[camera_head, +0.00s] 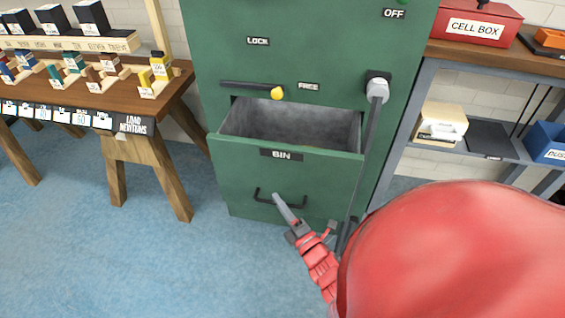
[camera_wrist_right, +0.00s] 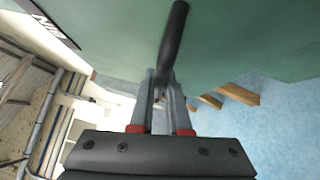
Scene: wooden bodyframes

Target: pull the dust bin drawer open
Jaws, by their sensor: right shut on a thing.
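The dust bin drawer (camera_head: 238,175) is a green metal drawer labelled BIN, low in a tall green cabinet (camera_head: 310,45). It stands partly out, and its grey inside (camera_head: 290,122) shows from above. Its black bar handle (camera_head: 263,196) is on the lower front. My right gripper (camera_head: 277,198) is shut on the handle near its middle. In the right wrist view the dark handle bar (camera_wrist_right: 175,35) runs between the fingers of my right gripper (camera_wrist_right: 162,80). My left gripper is not in view.
A black lever with a yellow knob (camera_head: 277,93) lies level above the drawer, by the LOCK and FREE labels. A wooden table (camera_head: 174,88) stands left, a shelf (camera_head: 440,57) right. Blue floor (camera_head: 130,260) is clear in front.

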